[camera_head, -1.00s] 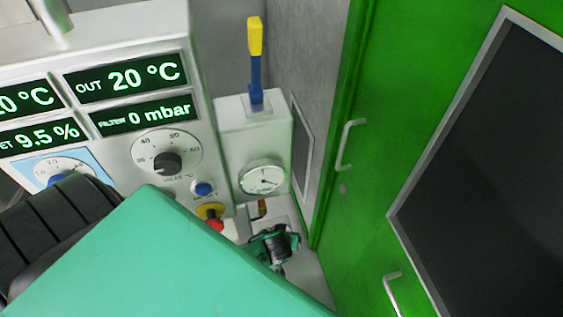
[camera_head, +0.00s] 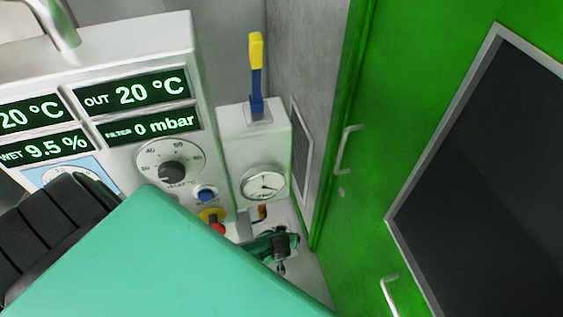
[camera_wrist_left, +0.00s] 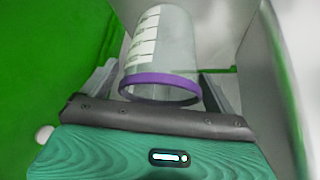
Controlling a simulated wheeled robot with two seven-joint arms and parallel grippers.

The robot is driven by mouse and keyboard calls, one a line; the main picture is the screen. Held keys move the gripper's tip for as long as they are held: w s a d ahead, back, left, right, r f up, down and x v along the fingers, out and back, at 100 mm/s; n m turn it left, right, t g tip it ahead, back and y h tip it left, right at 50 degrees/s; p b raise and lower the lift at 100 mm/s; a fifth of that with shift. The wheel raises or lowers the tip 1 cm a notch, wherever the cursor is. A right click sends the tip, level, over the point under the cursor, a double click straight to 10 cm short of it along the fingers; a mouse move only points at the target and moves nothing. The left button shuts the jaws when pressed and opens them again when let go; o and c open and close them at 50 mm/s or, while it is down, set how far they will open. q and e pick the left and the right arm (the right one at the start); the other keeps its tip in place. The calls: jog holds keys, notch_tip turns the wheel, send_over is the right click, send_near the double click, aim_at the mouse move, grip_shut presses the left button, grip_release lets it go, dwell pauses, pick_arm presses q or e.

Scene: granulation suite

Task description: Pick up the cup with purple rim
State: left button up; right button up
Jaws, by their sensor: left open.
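The cup with the purple rim (camera_wrist_left: 158,52) is in the left wrist view. It is clear, with pale graduation marks on its side, and its purple rim lies toward my palm. My left gripper (camera_wrist_left: 159,76) is open, with one finger on each side of the cup. I cannot tell whether either finger touches it. I cannot make out the cup in the head view, where my large teal arm part covers the lower middle. My right gripper is not in view.
A white control panel (camera_head: 105,45) with green displays and a dial stands at the left. Beside it is a white box (camera_head: 235,145) with a gauge and a blue-and-yellow lever (camera_head: 256,75). A green door (camera_head: 385,170) with a dark window fills the right side.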

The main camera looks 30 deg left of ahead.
pick_arm(q)
jog(key=c, duration=1.1)
jog(key=shift+o, duration=0.2)
jog(key=shift+d, duration=0.1)
